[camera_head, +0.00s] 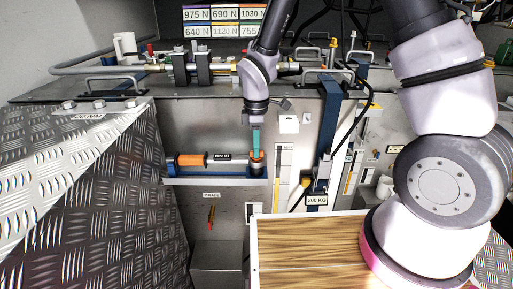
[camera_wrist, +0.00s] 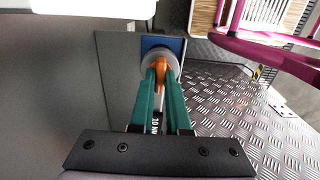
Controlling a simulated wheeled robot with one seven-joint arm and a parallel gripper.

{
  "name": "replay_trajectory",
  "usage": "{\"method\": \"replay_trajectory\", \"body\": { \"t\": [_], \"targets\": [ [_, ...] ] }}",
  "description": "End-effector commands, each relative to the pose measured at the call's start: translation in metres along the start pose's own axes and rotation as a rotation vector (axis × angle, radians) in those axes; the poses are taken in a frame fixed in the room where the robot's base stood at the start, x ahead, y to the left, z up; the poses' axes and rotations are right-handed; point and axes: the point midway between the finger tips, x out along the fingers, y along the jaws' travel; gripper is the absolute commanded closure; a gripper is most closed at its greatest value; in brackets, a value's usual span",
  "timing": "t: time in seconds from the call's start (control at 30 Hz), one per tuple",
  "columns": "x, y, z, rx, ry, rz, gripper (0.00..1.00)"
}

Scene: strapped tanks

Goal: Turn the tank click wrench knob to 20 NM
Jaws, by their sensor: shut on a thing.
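The click wrench (camera_head: 208,159) lies level on a blue shelf (camera_head: 218,180) against the grey wall in the head view. A "20 NM" text strip (camera_wrist: 156,122) shows between the fingers. The knob's setting cannot be read.
Pipes and fittings (camera_head: 190,66) run above the shelf. A wood-topped box (camera_head: 310,250) is in front. A black cable (camera_head: 350,125) hangs right of my gripper.

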Motion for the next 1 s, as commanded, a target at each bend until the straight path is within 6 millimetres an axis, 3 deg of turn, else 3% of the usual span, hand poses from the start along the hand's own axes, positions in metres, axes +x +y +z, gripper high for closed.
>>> {"method": "replay_trajectory", "body": {
  "t": [0.37, 1.0],
  "targets": [
    [-0.0004, 0.0003, 0.0000, 0.112, 0.000, 0.001, 1.00],
    [-0.0004, 0.0001, -0.0004, 0.688, 0.001, 0.002, 1.00]
  ]
}}
